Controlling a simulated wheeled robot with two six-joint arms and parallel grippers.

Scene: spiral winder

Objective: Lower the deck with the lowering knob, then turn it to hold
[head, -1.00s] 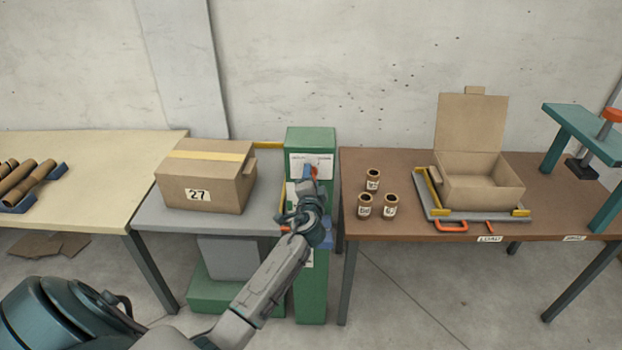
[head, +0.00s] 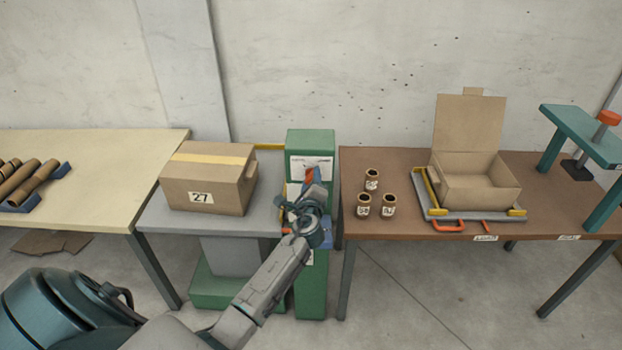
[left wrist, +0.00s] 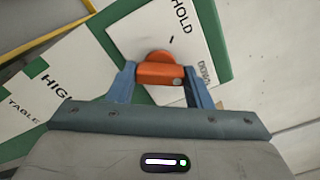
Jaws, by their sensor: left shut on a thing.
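The orange lowering knob (head: 309,174) is on a white label plate high on the green column. It also shows in the left wrist view (left wrist: 158,73), where its plate reads HOLD and DOWN. My left gripper (left wrist: 160,76) is shut on the knob, a blue finger on each side. In the head view my left gripper (head: 309,184) covers part of the plate and column. The grey deck (head: 165,217) stands left of the column and bears a closed carton marked 27 (head: 202,198). I cannot read which setting the knob points to. My right gripper is out of view.
The green column (head: 312,290) stands between the deck and a brown table (head: 400,226) bearing several labelled tubes and an open box (head: 472,187). A pale table (head: 90,150) with brown tubes is at left. A teal stand (head: 590,135) is at far right.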

